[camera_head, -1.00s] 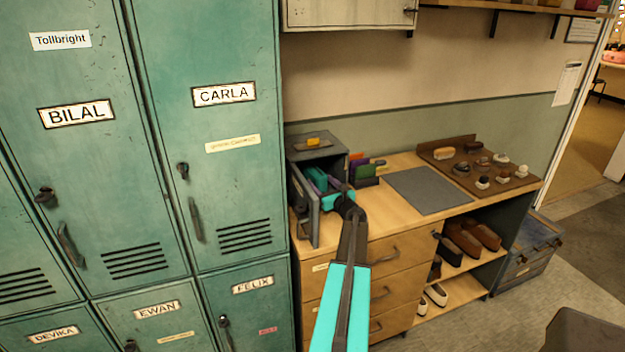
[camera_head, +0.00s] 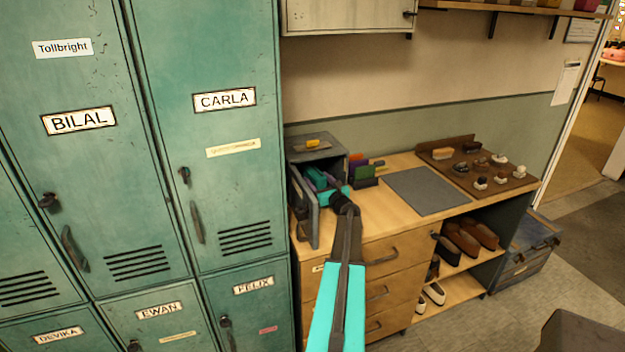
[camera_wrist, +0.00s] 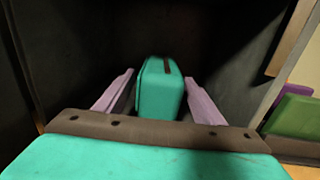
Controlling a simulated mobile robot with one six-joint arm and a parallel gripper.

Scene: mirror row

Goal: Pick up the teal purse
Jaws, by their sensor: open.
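The teal purse (camera_wrist: 158,92) stands upright inside a dark grey open-fronted box, in the middle of the wrist view. It is a small rounded block with a dark strip on top. My gripper (camera_wrist: 158,78) is open, with one pale purple finger on each side of the purse. Small gaps show between the purse and the fingers, and its lower part is hidden by my gripper's body. In the head view the grey box (camera_head: 318,141) stands on the left end of the wooden counter, with my gripper (camera_head: 317,177) reaching into its opening.
The box's door (camera_head: 304,208) hangs open on the left, close to my gripper. Upright colored items (camera_head: 366,175) stand in a holder right of the box. A grey mat (camera_head: 427,190) and a brown board (camera_head: 478,168) with small objects lie farther right. Green lockers (camera_head: 230,130) rise at left.

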